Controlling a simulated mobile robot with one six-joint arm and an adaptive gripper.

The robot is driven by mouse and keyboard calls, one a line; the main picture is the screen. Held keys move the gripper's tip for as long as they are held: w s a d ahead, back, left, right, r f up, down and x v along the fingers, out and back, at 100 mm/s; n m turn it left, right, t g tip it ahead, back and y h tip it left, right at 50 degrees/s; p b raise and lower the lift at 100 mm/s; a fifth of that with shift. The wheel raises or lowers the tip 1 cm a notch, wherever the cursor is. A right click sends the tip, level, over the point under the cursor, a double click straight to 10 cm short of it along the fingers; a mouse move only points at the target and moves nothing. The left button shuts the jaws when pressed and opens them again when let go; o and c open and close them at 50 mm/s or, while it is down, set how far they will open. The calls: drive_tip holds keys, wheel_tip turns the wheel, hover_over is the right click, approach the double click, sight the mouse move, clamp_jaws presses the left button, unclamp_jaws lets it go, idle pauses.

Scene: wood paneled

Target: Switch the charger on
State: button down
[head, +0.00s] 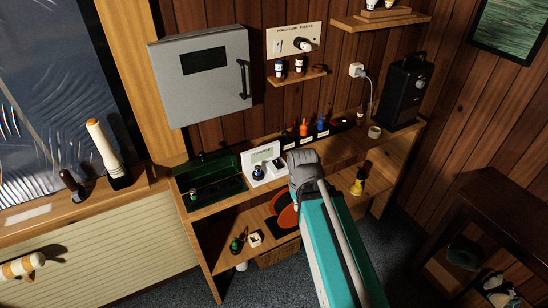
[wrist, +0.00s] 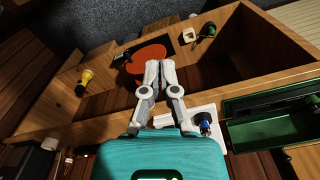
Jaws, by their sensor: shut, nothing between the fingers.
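A cream panel (head: 294,41) with small lettering, which I cannot read for certain, is on the wood wall in the head view; it looks like the charger. A small pale switch (head: 278,47) is at its left, and a dark and white round fitting (head: 302,44) sticks out at its right. I cannot tell the switch's position. My gripper (wrist: 160,66) is shut and empty in the wrist view, over the wooden bench and below the panel, apart from it. The panel is not in the wrist view. In the head view my arm hides the fingers.
A grey cabinet (head: 201,76) hangs left of the panel; a small shelf (head: 297,78) with bottles is below it. The bench holds an open green box (head: 209,183), a white device (head: 263,161), several coloured tools and a black box (head: 403,91).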

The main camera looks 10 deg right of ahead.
drive_tip(key=shift+a, duration=0.35)
wheel_tip(320, 180, up, 8)
drive_tip(key=m+t+y+p, duration=0.1)
drive_tip(key=m+t+p, duration=0.45)
drive_tip(key=m, duration=0.85)
hover_over(276, 161)
drive_tip(key=s+d+p, duration=0.2)
drive_tip(key=s, duration=0.2)
drive_tip(key=g, duration=0.2)
drive_tip(key=shift+a+b, duration=0.25)
drive_tip(key=shift+b, duration=0.05)
drive_tip(key=shift+f, duration=0.15)
drive_tip(key=b+x, duration=1.3)
drive_tip(key=shift+w+a+f, duration=0.1)
drive_tip(key=shift+a+f, duration=0.05)
drive_tip(key=shift+f, duration=0.2)
drive_tip(key=shift+a, duration=0.1)
